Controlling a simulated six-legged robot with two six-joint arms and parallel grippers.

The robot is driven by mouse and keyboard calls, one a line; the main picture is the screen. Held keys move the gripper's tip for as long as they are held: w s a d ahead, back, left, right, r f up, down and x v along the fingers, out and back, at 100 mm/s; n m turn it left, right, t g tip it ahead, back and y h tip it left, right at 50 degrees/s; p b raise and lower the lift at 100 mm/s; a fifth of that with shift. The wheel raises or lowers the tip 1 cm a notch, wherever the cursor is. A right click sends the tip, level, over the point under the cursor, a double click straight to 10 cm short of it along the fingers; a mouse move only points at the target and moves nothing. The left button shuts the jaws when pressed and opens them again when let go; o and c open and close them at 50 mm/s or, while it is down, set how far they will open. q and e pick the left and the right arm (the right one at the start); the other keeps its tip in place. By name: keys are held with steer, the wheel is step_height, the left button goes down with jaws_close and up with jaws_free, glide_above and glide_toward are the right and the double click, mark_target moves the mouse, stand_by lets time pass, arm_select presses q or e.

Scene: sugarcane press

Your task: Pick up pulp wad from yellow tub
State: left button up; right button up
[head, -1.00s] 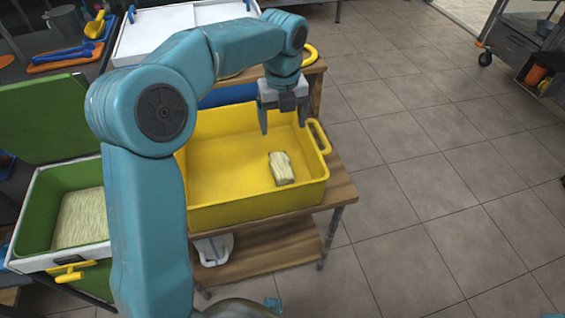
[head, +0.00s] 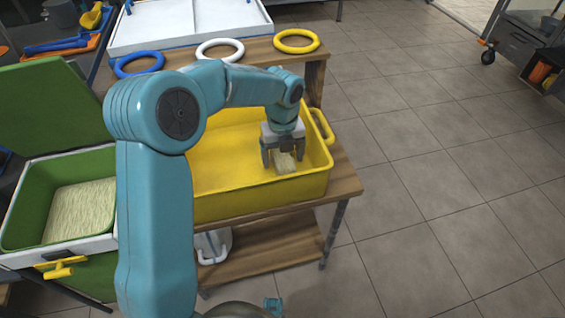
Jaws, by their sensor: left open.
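The yellow tub (head: 245,203) stands on a wooden table. One pale pulp wad (head: 286,166) lies on its floor near the front right. My left gripper (head: 284,158) points down inside the tub, directly over the wad. Its fingers are open, one on each side of the wad in this view. I cannot tell whether they touch it. The gripper hides the wad's back part, and my left arm hides the tub's left side. My right gripper is not in view.
A green-lined box (head: 80,207) with pale pulp and an open green lid stands left. Blue (head: 139,64), white (head: 220,50) and yellow (head: 297,41) rings lie on a wooden shelf behind the tub.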

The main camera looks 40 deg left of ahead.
arm_select(q)
steer(key=shift+f, duration=0.2)
steer(key=c, duration=1.1)
